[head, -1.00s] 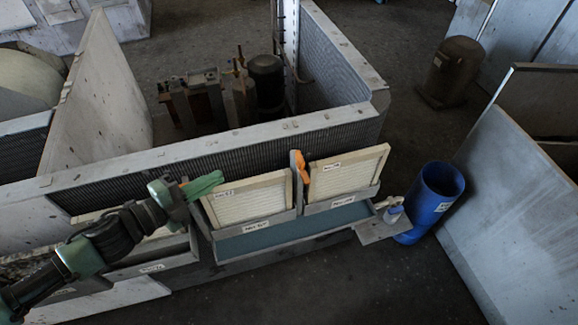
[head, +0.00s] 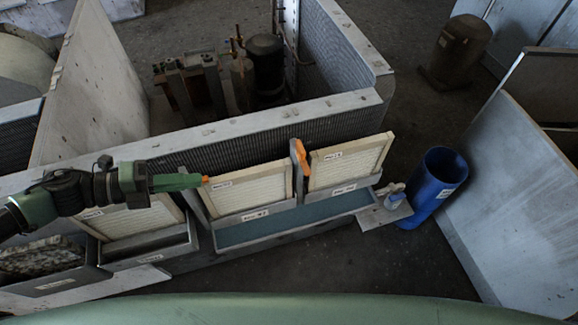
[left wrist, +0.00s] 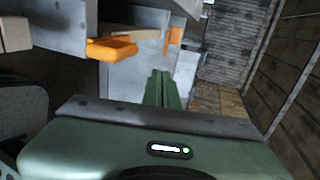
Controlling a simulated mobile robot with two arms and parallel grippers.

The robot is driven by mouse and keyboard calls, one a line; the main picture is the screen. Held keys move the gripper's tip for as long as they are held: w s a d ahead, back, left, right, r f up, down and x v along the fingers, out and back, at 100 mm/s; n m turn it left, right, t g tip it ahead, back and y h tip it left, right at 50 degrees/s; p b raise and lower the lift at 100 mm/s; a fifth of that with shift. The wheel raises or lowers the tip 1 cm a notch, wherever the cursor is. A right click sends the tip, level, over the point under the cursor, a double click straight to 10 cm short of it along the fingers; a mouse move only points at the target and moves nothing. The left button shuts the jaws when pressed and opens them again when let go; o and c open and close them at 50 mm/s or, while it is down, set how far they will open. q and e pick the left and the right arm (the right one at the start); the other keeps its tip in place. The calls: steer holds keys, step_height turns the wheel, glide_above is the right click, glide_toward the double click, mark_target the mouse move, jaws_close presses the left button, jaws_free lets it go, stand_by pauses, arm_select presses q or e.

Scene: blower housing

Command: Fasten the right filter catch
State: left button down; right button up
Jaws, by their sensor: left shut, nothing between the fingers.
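Two cream filters stand in a grey frame, a left one (head: 247,190) and a right one (head: 348,162). An orange catch (head: 301,158) sits upright on the post between them; whether it is fastened I cannot tell. A small bit of orange (head: 205,180) shows at the left filter's upper left corner, just beyond my left fingertips. My left gripper (head: 196,181) is shut and empty, pointing right. In the left wrist view its green fingers (left wrist: 163,82) are together, with a near orange catch (left wrist: 112,48) to their left and another orange part (left wrist: 174,38) farther off. My right gripper is out of view.
A blue-floored tray (head: 300,221) lies before the filters. A small shelf with a pale item (head: 393,200) and a blue bin (head: 434,190) stand at its right end. Another filter (head: 135,220) is below my left arm. Open floor lies in front.

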mark_target(303, 157)
arm_select(q)
steer(key=r+p+x, duration=0.1)
steer(key=p+x, duration=0.5)
steer(key=x, duration=1.7)
steer(key=shift+d+r+p, duration=0.25)
steer(key=shift+r+p, duration=0.05)
steer(key=shift+w, duration=0.1)
